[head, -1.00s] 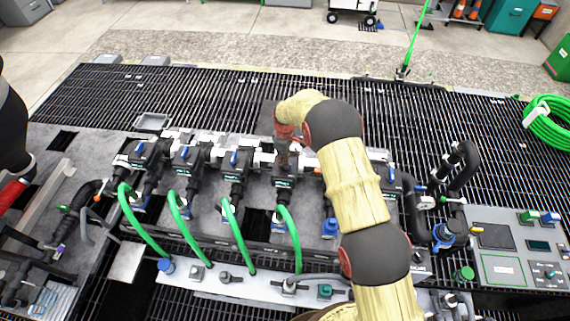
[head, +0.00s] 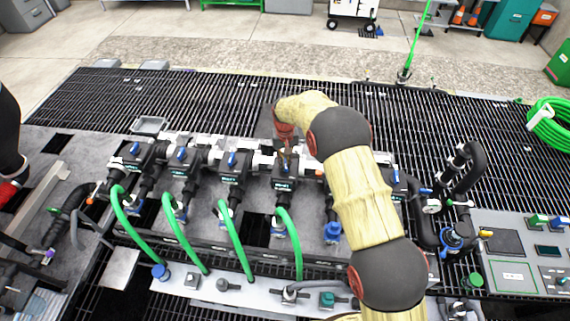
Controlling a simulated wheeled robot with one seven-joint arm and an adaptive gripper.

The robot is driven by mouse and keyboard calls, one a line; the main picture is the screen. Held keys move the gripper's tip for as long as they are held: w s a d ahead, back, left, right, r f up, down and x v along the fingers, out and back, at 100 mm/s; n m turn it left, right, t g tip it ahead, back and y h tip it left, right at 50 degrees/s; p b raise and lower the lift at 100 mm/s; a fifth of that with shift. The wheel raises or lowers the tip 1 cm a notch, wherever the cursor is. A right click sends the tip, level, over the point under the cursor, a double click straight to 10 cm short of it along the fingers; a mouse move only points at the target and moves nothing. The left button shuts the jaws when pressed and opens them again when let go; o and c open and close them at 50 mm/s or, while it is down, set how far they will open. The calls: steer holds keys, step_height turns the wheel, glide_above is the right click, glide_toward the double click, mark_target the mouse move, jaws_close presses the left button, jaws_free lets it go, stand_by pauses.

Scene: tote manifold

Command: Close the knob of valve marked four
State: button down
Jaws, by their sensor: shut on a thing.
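A row of black valves with blue knobs runs along a white manifold pipe. The fourth valve from the left (head: 285,184) has a dark label with green print too small to read. My gripper (head: 286,152) points down at the top of this valve, where the knob is hidden by the fingers. It appears shut on that knob. A green hose (head: 291,240) hangs from the valve's front. The three valves to the left show their blue knobs, one of them on the third valve (head: 232,159). My arm covers part of the row to the right.
A panel with buttons (head: 510,268) stands at the right, beside thick black pipes (head: 470,178). A small grey tray (head: 150,125) lies behind the row at the left. The grating behind is mostly clear.

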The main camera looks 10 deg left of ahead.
mark_target(285, 163)
steer(key=shift+r+m+b, duration=0.1)
steer(key=shift+m+b, duration=0.3)
steer(key=shift+m, duration=1.3)
steer(key=shift+w, duration=0.1)
steer(key=c, duration=1.9)
jaws_free()
steer(key=shift+o, duration=0.3)
step_height(285, 163, up, 12)
